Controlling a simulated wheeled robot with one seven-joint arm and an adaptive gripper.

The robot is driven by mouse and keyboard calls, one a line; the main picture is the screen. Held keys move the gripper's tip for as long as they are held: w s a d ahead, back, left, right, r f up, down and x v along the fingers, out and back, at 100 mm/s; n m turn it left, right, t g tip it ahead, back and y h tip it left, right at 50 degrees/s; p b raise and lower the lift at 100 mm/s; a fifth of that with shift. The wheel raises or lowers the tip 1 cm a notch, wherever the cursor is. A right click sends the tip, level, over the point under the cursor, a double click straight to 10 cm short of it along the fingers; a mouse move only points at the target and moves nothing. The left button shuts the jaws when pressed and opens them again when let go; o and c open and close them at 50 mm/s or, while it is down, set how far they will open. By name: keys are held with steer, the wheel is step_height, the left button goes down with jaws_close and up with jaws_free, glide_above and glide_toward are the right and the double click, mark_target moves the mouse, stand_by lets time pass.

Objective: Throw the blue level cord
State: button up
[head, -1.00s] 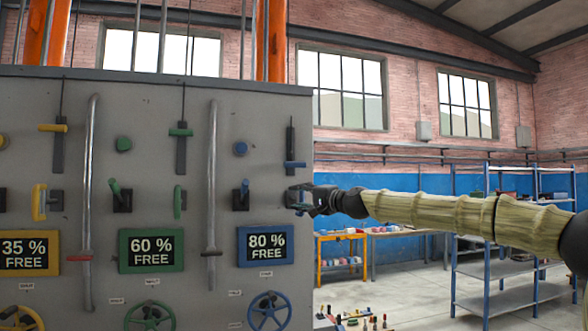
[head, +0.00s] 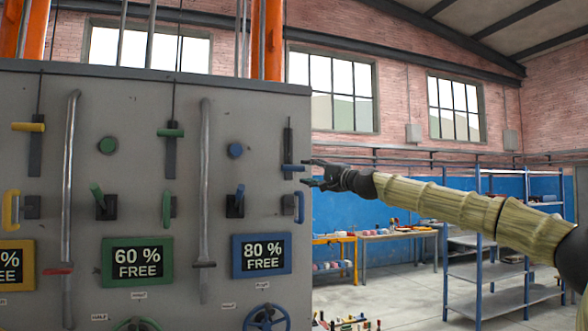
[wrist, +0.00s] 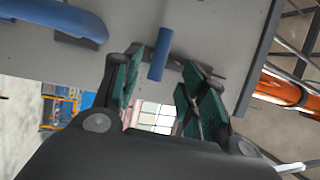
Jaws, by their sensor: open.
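The blue level cord's handle (head: 293,168) is a short blue bar at the foot of a dark vertical slot, near the panel's right edge. My gripper (head: 307,173) is at the right end of this bar in the head view, its fingers open and pointing left. In the wrist view the blue bar (wrist: 160,54) lies between the two green-padded fingers (wrist: 155,90), ahead of the palm. I cannot tell whether a pad touches it. The fingers are not closed on it.
A blue D-shaped handle (head: 299,206) is just below my gripper; it also shows in the wrist view (wrist: 60,18). A blue lever (head: 239,194), a blue knob (head: 235,150) and an 80 % display (head: 263,256) are to the left. Shelving (head: 487,285) stands at right.

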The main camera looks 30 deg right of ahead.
mark_target(296, 169)
steer(key=shift+d+p+x, duration=0.2)
steer(key=shift+p+x, duration=0.55)
steer(key=shift+x, duration=1.05)
steer(key=shift+p+x, duration=0.4)
steer(key=shift+x, duration=0.6)
steer(key=shift+p+x, duration=0.65)
steer(key=shift+x, duration=1)
steer(key=shift+a, duration=0.1)
steer(key=shift+r, duration=0.1)
jaws_close()
